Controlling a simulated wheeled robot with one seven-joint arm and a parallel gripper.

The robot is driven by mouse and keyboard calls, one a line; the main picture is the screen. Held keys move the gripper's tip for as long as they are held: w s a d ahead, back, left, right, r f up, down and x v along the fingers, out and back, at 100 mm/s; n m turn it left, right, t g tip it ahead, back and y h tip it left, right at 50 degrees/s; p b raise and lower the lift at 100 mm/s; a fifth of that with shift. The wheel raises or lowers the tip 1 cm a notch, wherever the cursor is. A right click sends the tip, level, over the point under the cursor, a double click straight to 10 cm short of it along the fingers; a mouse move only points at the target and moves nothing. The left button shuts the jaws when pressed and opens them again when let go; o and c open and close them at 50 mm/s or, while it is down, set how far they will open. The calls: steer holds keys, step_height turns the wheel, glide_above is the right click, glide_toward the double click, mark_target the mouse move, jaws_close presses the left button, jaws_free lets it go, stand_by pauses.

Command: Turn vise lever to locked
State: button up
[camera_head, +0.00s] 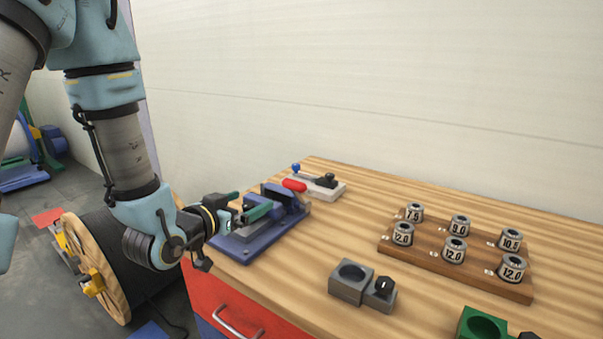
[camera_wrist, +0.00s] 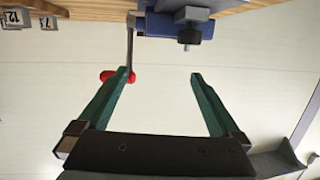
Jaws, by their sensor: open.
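The blue vise (camera_head: 246,246) stands at the left end of the wooden bench. Its lever has a red grip (camera_head: 294,185), which shows at the vise's far right side. My gripper (camera_head: 252,205) is over the vise with its green fingers open and nothing seen between them. In the wrist view, the red grip (camera_wrist: 106,76) is at the left fingertip, partly behind it, and the grey lever rod (camera_wrist: 130,48) runs up to the blue vise body (camera_wrist: 157,24). I cannot tell whether finger and grip touch. My gripper (camera_wrist: 158,74) hides part of the vise in the head view.
A light fixture with a blue knob (camera_head: 320,187) stands close behind the vise. A grey block (camera_head: 348,290) and a wooden rack (camera_head: 450,268) with several numbered dies stand to the right. A green block (camera_head: 468,325) is at the front edge. A cable reel (camera_head: 98,270) stands left of the bench.

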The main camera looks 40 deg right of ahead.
mark_target(294, 182)
steer(key=s+d+h+b, duration=0.1)
steer(key=s+d+r+m+g+h+b, duration=0.1)
steer(key=s+d, duration=0.1)
steer(key=s+d+r+h+b, duration=0.1)
steer(key=s, duration=0.1)
steer(key=shift+d+r+g, duration=0.1)
steer(key=shift+d+g, duration=0.2)
steer(key=shift+d, duration=0.05)
steer(key=shift+d+b, duration=0.5)
steer(key=shift+b, duration=0.5)
steer(key=p+x, duration=0.1)
steer(key=x, duration=0.1)
steer(key=p+x, duration=0.1)
steer(key=x, duration=0.4)
steer(key=shift+w+d+r+p, duration=0.1)
steer(key=shift+w+r+p, duration=0.05)
steer(key=shift+r+p, duration=0.25)
steer(key=shift+w+d+f, duration=0.1)
steer(key=shift+w+d, duration=0.05)
steer(key=shift+d, duration=0.35)
jaws_close()
